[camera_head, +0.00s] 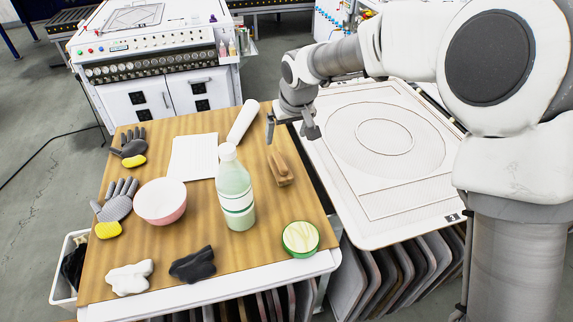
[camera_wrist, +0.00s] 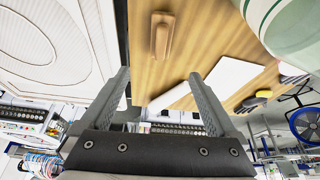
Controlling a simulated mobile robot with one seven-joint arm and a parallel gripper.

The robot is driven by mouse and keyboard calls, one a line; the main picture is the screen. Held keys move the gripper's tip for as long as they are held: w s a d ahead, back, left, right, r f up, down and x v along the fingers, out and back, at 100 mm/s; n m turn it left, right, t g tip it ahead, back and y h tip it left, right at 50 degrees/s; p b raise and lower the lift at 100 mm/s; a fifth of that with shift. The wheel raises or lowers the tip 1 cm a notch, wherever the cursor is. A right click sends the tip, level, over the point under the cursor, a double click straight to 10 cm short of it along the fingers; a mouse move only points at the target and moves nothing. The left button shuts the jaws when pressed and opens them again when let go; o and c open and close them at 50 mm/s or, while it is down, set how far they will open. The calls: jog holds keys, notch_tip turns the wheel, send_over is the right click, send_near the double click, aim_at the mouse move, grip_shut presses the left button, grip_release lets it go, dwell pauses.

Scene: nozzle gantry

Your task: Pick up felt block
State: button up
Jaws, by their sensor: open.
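The felt block (camera_head: 280,168) is a small brown block with a raised wooden grip. It lies on the wooden tabletop (camera_head: 262,222), near the right edge and right of the bottle. In the wrist view the block (camera_wrist: 161,36) shows at the top, beyond the fingertips and between their lines. My gripper (camera_head: 292,136) hangs above and behind the block, near the table's right edge. It is open and empty, as the wrist view also shows, with its two fingers (camera_wrist: 158,76) apart and not touching the block.
A tall bottle (camera_head: 236,190) stands left of the block, and a green-rimmed tin (camera_head: 300,238) stands in front. A white roll (camera_head: 242,121), paper (camera_head: 194,157), a bowl (camera_head: 160,203), gloves and crumpled cloths lie farther left. A white printing bed (camera_head: 385,205) adjoins the right side.

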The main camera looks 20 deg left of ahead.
send_near(280, 161)
jog(key=x, duration=0.5)
jog(key=shift+w+a, duration=0.15)
jog(key=shift+w, duration=0.15)
jog(key=shift+p+x, duration=0.5)
jog(key=shift+x, duration=2.25)
jog(key=shift+s, duration=0.2)
grip_shut()
